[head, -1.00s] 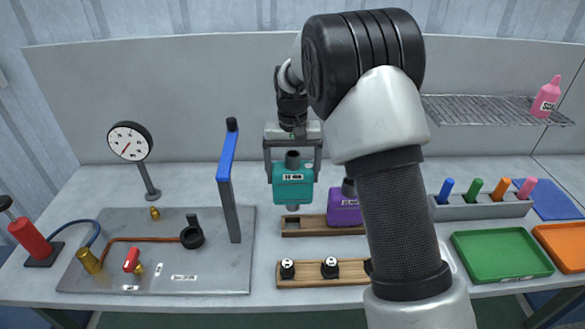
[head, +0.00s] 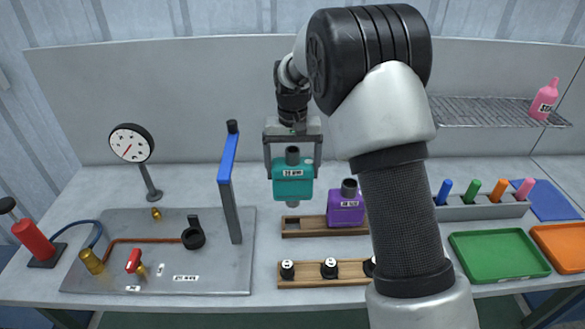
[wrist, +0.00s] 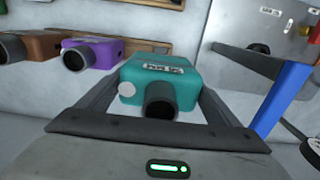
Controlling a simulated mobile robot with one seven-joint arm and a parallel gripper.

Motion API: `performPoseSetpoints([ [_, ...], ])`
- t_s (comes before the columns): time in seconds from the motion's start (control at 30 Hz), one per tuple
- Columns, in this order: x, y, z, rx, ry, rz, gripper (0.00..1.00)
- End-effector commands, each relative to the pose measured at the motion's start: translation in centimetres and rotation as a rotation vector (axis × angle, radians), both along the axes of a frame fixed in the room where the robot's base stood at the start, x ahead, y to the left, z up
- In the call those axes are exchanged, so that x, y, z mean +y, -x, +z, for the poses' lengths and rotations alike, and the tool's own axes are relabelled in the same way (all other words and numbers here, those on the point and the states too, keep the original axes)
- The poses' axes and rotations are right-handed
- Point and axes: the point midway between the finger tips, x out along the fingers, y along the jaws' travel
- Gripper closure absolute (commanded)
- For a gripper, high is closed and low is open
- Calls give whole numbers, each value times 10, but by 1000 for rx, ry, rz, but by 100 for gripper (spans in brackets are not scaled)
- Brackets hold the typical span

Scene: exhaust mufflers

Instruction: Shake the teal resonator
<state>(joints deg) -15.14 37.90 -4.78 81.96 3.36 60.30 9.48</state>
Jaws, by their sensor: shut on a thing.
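The teal resonator (head: 293,184) is a boxy can with dark pipe stubs and a white label. My gripper (head: 292,170) is shut on it, one finger on each side. It hangs upright in the air above the wooden rack (head: 291,229), apart from it. In the wrist view the teal resonator (wrist: 176,76) sits between the two fingers of my gripper (wrist: 158,100), its dark pipe opening toward the camera.
A purple resonator (head: 345,207) stands in the rack just right of the teal one. A blue-handled upright post (head: 228,165) and a metal plate with fittings (head: 215,278) are at left. Green tray (head: 500,257) and wire shelf (head: 485,112) are at right.

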Motion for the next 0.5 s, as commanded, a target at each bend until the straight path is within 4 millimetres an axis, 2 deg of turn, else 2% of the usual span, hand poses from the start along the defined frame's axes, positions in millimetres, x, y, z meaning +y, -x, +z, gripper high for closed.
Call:
performPoseSetpoints([
  [0.03,0,-2,25,-6,-2,0,55],
  [0.1,0,-2,42,-6,-2,0,55],
  [0.23,0,-1,51,-4,-2,0,55],
  [0.37,0,0,34,-1,-1,0,55],
  [0.5,0,0,0,0,-1,0,55],
])
